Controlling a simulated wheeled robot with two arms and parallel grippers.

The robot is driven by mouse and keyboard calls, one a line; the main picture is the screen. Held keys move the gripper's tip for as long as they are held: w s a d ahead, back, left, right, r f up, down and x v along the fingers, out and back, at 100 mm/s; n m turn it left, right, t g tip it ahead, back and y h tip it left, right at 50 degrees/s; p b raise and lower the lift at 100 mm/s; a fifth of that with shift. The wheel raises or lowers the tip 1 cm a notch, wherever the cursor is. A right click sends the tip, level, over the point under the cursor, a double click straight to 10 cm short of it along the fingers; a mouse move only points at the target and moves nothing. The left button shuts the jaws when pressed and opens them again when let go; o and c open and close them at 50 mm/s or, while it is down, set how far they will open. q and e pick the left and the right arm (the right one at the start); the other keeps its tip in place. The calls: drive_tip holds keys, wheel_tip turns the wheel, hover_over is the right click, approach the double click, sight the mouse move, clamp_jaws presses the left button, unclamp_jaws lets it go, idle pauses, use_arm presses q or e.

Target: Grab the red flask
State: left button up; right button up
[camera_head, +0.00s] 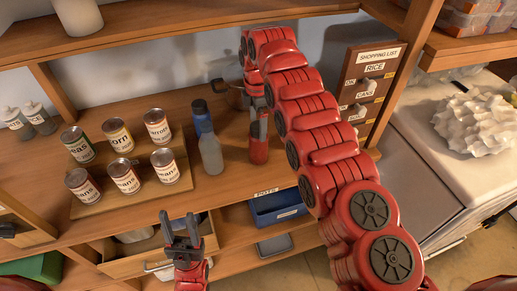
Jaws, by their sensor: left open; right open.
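The red flask (258,151) stands upright on the wooden shelf, right of a clear bottle. My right arm reaches up from the lower right and bends over at the top. My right gripper (257,118) points down, open, with its dark fingers at the flask's upper part. The flask's top is partly hidden there, and I cannot tell whether the fingers touch it. My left gripper (180,228) is open and empty, pointing up in front of the lower shelf.
A clear bottle (210,152) and a blue bottle (200,113) stand left of the flask. A metal pot (233,97) is behind it. Several cans stand on a wooden riser (135,197) at left. A blue bin (277,209) sits below.

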sight(258, 135)
drive_tip(key=f+p, duration=0.1)
drive_tip(key=f, duration=0.1)
drive_tip(key=f+p, duration=0.1)
drive_tip(key=f, duration=0.1)
drive_tip(key=shift+s+d, duration=0.1)
drive_tip(key=shift+s, duration=0.1)
drive_tip(key=shift+w+f, duration=0.1)
drive_tip(key=shift+f, duration=0.3)
drive_tip(key=shift+c, duration=0.3)
drive_tip(key=shift+r, duration=0.1)
clamp_jaws()
